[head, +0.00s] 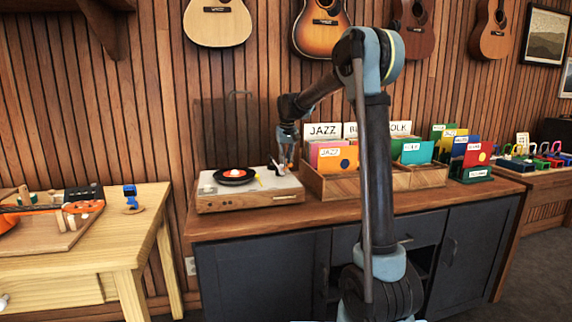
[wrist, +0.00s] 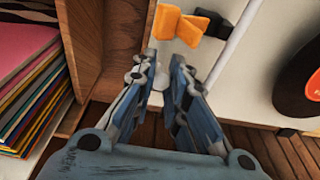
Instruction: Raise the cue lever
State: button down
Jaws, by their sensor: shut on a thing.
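The turntable (head: 250,198) stands on the cabinet with a black record (head: 235,177) on it. My gripper (head: 288,166) reaches down at its right rear part. In the wrist view my gripper (wrist: 168,66) has its fingers close together over the pale deck. It is shut on a small pale part (wrist: 160,78), seemingly the cue lever, mostly hidden between the fingers. An orange piece (wrist: 182,24) lies just beyond the fingertips. The pale tonearm (wrist: 232,42) runs beside the right finger, apart from it. The record's dark edge (wrist: 297,85) shows at the right. Whether the lever is up or down cannot be told.
A wooden record crate (head: 378,181) stands close on the turntable's right; its wall (wrist: 107,45) is close to my left finger in the wrist view. A clear lid rises behind the turntable. The cabinet top (head: 225,224) is bare in front.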

jog(key=shift+w, duration=0.15)
jog(key=c, duration=1.6)
grip_release()
jog(key=shift+r, duration=0.1)
jog(key=r, duration=0.4)
jog(key=s+r, duration=0.1)
jog(key=r, duration=0.6)
jog(key=shift+s+d+r, duration=0.25)
jog(key=shift+r, duration=0.1)
